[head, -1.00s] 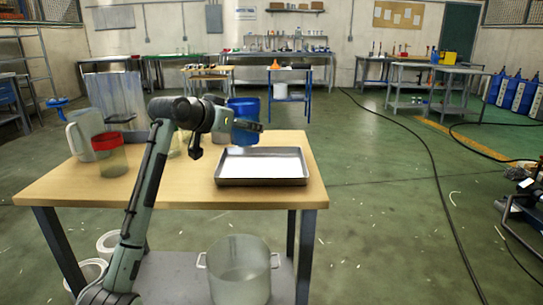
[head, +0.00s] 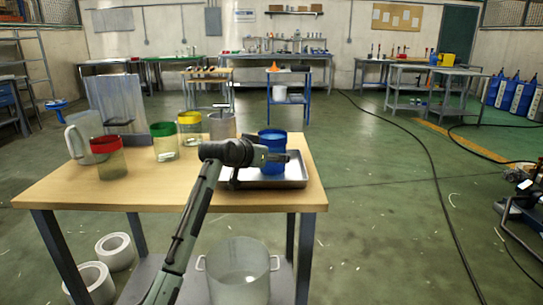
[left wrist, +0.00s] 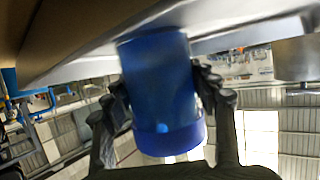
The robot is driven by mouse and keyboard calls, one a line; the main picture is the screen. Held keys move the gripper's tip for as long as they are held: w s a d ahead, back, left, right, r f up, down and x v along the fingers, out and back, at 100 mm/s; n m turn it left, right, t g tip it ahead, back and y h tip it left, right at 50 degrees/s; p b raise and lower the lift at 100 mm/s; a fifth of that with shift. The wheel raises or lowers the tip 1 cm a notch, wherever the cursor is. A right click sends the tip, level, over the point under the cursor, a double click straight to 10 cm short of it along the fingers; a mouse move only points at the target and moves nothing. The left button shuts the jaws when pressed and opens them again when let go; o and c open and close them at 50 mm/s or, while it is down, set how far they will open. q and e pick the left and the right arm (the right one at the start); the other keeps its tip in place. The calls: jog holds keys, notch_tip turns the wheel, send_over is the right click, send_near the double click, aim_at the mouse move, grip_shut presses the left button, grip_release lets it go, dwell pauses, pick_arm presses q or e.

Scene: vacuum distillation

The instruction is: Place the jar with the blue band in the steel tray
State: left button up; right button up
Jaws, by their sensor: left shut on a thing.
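In the left wrist view, which is upside down, the blue jar (left wrist: 160,90) sits between the two dark fingers of my left gripper (left wrist: 160,80). Its base is close to the tray (left wrist: 80,62); I cannot tell whether they touch. My arm hides part of the tray's near left side. My right gripper is not in view.
Jars with a red band (head: 106,145), a green band (head: 163,130) and a yellow band (head: 190,118) stand on the left of the wooden table (head: 150,188).

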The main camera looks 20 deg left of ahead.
pick_arm(q)
jog(key=shift+r, duration=0.15)
jog(key=o, duration=1.4)
jog(key=shift+f, duration=0.25)
jog(key=o, duration=0.4)
jog(key=shift+r, duration=0.2)
jog(key=shift+s+a+r, duration=0.1)
jog(key=shift+s, duration=0.25)
jog(key=v, duration=1)
jog(key=shift+s+a+r, duration=0.1)
jog(key=shift+s, duration=0.15)
jog(key=shift+s+r, duration=0.1)
jog(key=shift+s, duration=0.25)
